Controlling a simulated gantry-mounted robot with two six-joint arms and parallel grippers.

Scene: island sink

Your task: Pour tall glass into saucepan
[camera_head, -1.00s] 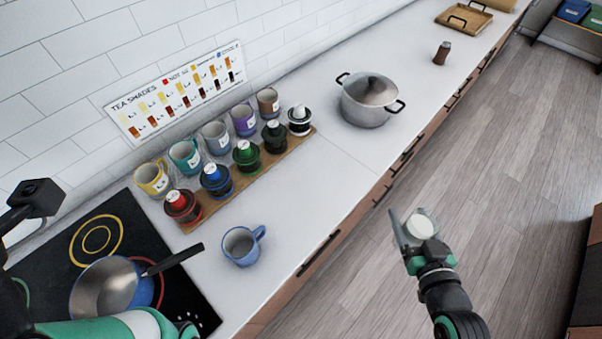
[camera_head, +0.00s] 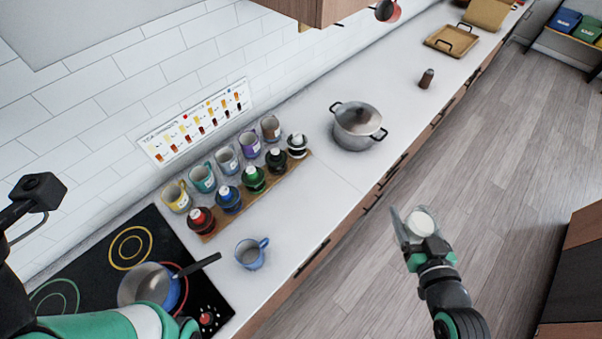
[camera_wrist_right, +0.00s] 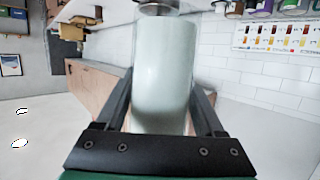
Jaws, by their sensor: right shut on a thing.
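The tall glass (camera_head: 421,222) is clear and holds something white. My right gripper (camera_head: 420,240) is shut on it, out over the floor in front of the counter. In the right wrist view the glass (camera_wrist_right: 165,75) stands between the two dark fingers. The saucepan (camera_head: 145,284) is a metal pan with a dark handle, on the black cooktop at lower left. It is far from the glass, and my left arm hides its lower edge. My left gripper is not visible.
A blue mug (camera_head: 250,254) stands on the counter beside the cooktop (camera_head: 75,260). Several mugs and jars line a wooden board (camera_head: 285,175) by the wall. Counter between mug and pot is clear.

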